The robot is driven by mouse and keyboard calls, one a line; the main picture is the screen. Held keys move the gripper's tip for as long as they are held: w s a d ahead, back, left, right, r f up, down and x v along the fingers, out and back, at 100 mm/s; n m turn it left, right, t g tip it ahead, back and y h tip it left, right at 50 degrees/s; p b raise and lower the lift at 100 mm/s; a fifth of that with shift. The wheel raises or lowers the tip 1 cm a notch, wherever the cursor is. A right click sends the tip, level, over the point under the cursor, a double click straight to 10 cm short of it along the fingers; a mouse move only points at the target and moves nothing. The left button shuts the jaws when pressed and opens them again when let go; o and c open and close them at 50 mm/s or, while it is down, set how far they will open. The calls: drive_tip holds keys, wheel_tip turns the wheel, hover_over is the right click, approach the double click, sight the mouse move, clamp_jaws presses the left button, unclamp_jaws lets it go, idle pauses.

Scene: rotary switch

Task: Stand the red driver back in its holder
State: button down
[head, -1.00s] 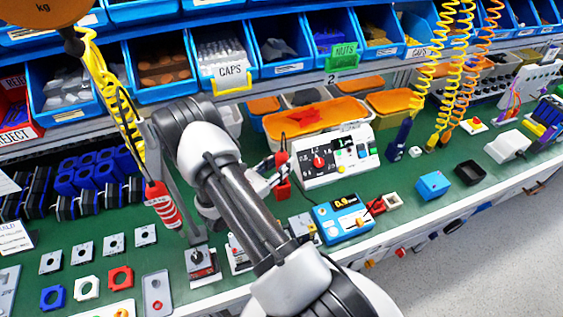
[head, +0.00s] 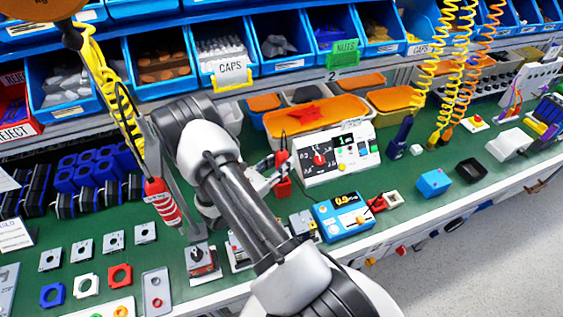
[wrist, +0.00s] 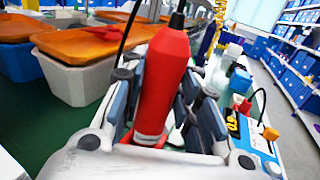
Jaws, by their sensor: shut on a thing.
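The red driver (head: 283,157) stands roughly upright with a black cable from its top. In the wrist view the red driver (wrist: 165,75) fills the space between the fingers. My gripper (head: 268,172) is shut on it; the fingers show in the wrist view (wrist: 167,105) on both sides of the body. A red block that looks like the holder (head: 283,188) is directly below the driver on the green bench. The driver's lower end is close to the block, but I cannot tell whether it is inside it. The holder's opening is hidden.
A white control panel (head: 335,155) stands just right of the holder. A blue meter (head: 342,216) is in front of it. Orange-lidded bins (head: 318,118) stand behind. A red striped tool (head: 161,202) hangs on a yellow coil at left.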

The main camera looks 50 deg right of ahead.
sight(282, 148)
drive_tip(key=shift+f+b, duration=0.4)
drive_tip(key=shift+f, duration=0.05)
idle(0.5)
drive_tip(key=c, duration=1.2)
unclamp_jaws()
drive_tip(key=shift+o, duration=0.2)
wheel_tip(282, 148, up, 10)
drive_tip(key=shift+s, duration=0.1)
